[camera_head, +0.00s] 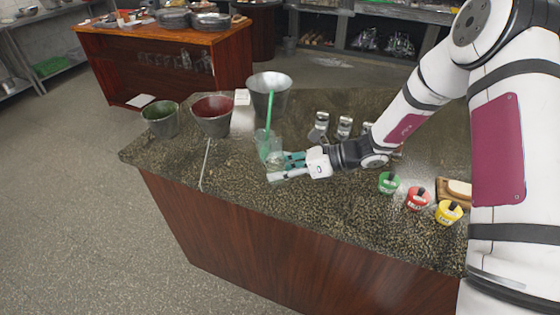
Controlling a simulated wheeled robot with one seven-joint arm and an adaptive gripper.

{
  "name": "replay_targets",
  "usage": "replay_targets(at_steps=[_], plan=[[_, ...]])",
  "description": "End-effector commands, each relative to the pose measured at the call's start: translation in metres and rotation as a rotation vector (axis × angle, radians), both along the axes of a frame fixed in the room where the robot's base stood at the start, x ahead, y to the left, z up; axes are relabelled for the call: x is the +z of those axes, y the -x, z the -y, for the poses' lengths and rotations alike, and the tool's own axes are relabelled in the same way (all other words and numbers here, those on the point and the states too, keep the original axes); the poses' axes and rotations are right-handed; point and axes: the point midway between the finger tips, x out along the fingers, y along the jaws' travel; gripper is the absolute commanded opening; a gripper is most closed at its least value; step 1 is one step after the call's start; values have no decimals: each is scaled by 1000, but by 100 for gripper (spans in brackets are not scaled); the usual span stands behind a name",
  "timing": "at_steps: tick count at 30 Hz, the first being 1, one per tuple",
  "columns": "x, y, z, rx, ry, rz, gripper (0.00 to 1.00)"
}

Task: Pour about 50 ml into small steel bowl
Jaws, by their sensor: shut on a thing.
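My gripper (285,166) is at the middle of the speckled counter, reaching left, with its fingers shut. A clear glass (275,144) with a long green straw-like stick (269,118) stands close to upright at its fingertips. The fingers and the clear glass overlap, so the exact contact is hard to see. Any liquid level in the glass cannot be made out. Two grey metal-looking bowls or buckets stand to the left, one with a green inside (160,120) and one with a red inside (212,115). I cannot tell which vessel is the small steel bowl.
A tall steel bucket (268,97) stands behind the glass. A thin rod (205,163) lies left on the counter (240,170). Several small metal containers (319,128) stand behind my arm. Green (389,183), red (417,200) and yellow (448,212) cups stand at right. The front-middle counter is clear.

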Motion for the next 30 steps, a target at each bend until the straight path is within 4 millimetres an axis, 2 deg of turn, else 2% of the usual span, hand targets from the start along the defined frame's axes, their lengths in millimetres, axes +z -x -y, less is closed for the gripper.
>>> replay_targets(at_steps=[5, 13, 21, 23, 25, 30], plan=[[-11, -6, 0, 0, -10, -108, 7], [9, -10, 1, -1, -23, -255, 7], [7, -16, 1, 1, -36, -408, 7], [-6, -17, 1, 1, -43, -486, 7], [-14, -17, 1, 0, -49, -556, 7], [-8, -6, 0, 1, -60, -658, 7]])
